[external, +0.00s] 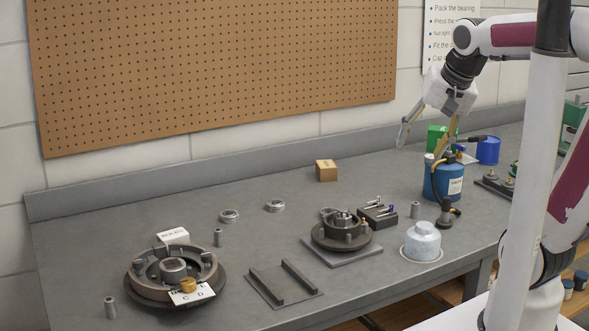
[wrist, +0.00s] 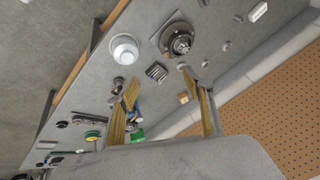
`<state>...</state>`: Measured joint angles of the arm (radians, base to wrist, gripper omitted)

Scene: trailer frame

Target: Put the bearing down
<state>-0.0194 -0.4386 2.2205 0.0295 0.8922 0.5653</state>
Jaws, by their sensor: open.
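My gripper (external: 419,150) is high above the back right of the bench, its two fingers spread wide. In the wrist view my gripper (wrist: 158,78) shows a clear gap with nothing held between the fingers. Two small metal rings that look like bearings, a left one (external: 229,216) and a right one (external: 275,205), lie flat and apart on the grey bench, well left of my gripper. A dark hub assembly (external: 342,231) stands on a grey plate; whether a bearing sits in it I cannot tell. It also shows in the wrist view (wrist: 177,41).
A blue can (external: 443,184) stands below my gripper. A white-grey domed part (external: 422,241), a black block with small levers (external: 377,215) and a cardboard box (external: 326,170) stand nearby. A large round drum (external: 174,272) is front left. A pegboard (external: 210,65) backs the bench.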

